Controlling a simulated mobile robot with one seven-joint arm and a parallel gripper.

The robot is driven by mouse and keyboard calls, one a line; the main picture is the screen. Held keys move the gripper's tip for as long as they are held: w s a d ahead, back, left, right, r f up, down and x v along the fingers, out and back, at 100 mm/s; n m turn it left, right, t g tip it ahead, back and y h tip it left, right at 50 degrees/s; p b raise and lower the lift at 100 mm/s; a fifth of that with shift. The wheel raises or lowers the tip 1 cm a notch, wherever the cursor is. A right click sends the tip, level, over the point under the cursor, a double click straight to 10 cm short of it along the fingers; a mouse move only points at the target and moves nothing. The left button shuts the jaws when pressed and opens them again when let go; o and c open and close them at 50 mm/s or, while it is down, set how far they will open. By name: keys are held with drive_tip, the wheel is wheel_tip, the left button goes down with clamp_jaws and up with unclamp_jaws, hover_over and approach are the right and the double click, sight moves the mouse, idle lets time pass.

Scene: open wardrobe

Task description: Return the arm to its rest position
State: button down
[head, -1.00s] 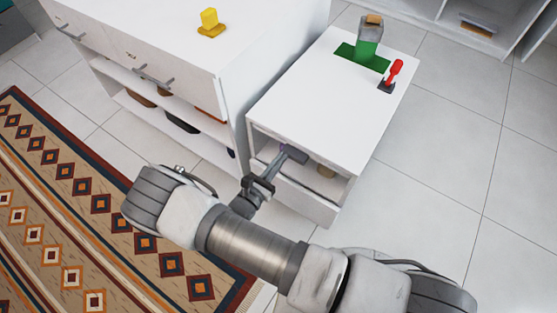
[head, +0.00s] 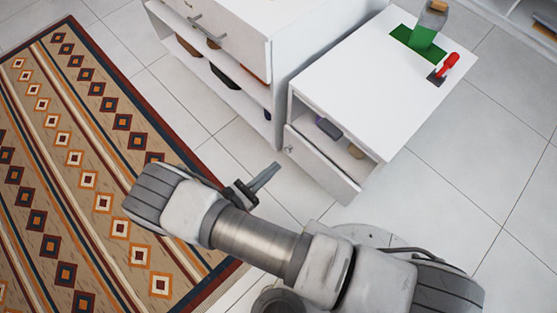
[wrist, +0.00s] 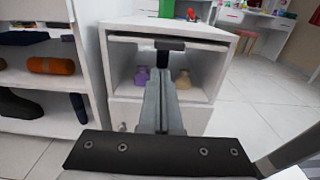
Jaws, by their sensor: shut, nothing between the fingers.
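My gripper (head: 266,177) is shut and empty. In the head view it hangs over the tiled floor, to the left of and apart from the small white cabinet (head: 350,85). In the wrist view my gripper (wrist: 162,100) points toward the cabinet's open compartment (wrist: 200,88). A purple item (head: 328,128) and a beige item (head: 356,151) sit inside that compartment.
A larger white dresser (head: 240,40) with open shelves stands left of the cabinet. A patterned rug (head: 90,150) covers the left floor. Tiles (head: 460,190) at right are clear.

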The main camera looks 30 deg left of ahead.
idle(0.6)
drive_tip(key=w+d+r+m+g+h, duration=0.1)
drive_tip(key=w+d+r+m+g, duration=0.4)
drive_tip(key=r, duration=0.4)
drive_tip(key=w+d+r+m+g+h, duration=0.1)
drive_tip(key=w+d+r+m+g, duration=0.2)
drive_tip(key=d+r+m+g, duration=0.45)
drive_tip(key=w+d+r+m+g+h, duration=0.1)
drive_tip(key=w+d+r+m+g, duration=0.3)
drive_tip(key=r+m, duration=0.5)
drive_tip(key=s+d+r+m+t+y, duration=0.2)
drive_tip(key=s+d+r+m+y, duration=0.25)
drive_tip(key=d+r, duration=0.4)
drive_tip(key=s+d+r+m+t+y, duration=0.35)
drive_tip(key=d+r+m, duration=0.3)
drive_tip(key=r, duration=0.25)
wheel_tip(320, 180, up, 21)
drive_tip(key=p, duration=2.1)
drive_tip(key=shift+w+d+g, duration=0.15)
drive_tip(key=shift+d+g, duration=0.25)
drive_tip(key=shift+d, duration=0.05)
